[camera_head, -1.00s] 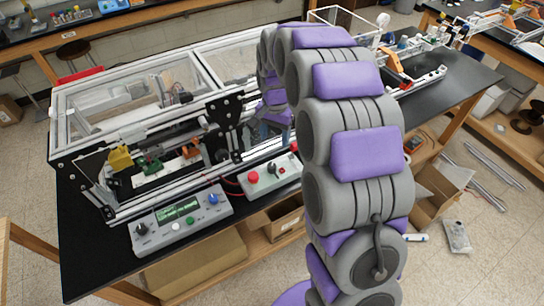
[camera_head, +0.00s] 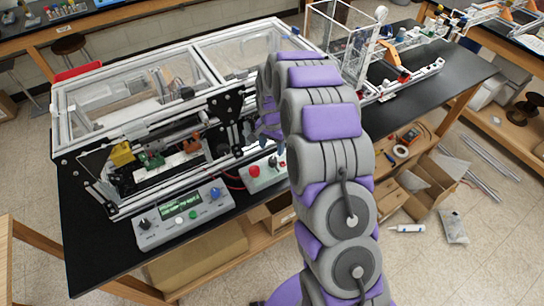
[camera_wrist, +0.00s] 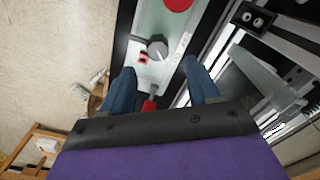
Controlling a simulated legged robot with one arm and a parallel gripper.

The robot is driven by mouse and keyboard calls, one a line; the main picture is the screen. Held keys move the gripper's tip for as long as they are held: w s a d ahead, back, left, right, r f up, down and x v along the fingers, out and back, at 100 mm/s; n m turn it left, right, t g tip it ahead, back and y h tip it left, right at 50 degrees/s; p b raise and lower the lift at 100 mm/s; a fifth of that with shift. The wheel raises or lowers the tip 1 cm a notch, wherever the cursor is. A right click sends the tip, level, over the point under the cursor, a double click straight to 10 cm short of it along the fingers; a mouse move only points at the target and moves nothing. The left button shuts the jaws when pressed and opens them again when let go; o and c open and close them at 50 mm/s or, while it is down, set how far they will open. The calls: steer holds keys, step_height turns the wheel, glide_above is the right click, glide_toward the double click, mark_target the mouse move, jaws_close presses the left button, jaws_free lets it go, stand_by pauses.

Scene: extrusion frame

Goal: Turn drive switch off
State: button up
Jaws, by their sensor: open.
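A small grey control box (camera_head: 262,181) with a red round button (camera_head: 254,171) sits at the front edge of the black bench. In the wrist view the box (camera_wrist: 150,25) shows the red button (camera_wrist: 178,4) and a dark grey rotary knob (camera_wrist: 157,49), which looks like the drive switch. In the head view my arm hides part of the box, and the knob's setting cannot be read.
A control panel (camera_head: 183,214) with a green display and knobs lies left of the box. The extrusion frame machine (camera_head: 150,110) with clear lids stands close behind.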

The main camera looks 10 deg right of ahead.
mark_target(273, 159)
step_height(273, 159, down, 6)
steer(key=shift+d+r, duration=0.15)
steer(key=shift+r, duration=0.05)
steer(key=shift+d+f, duration=0.15)
steer(key=shift+f, duration=0.35)
steer(key=shift+a, duration=0.25)
steer(key=shift+c, duration=1.1)
steer(key=shift+d, duration=0.1)
steer(key=c, duration=0.8)
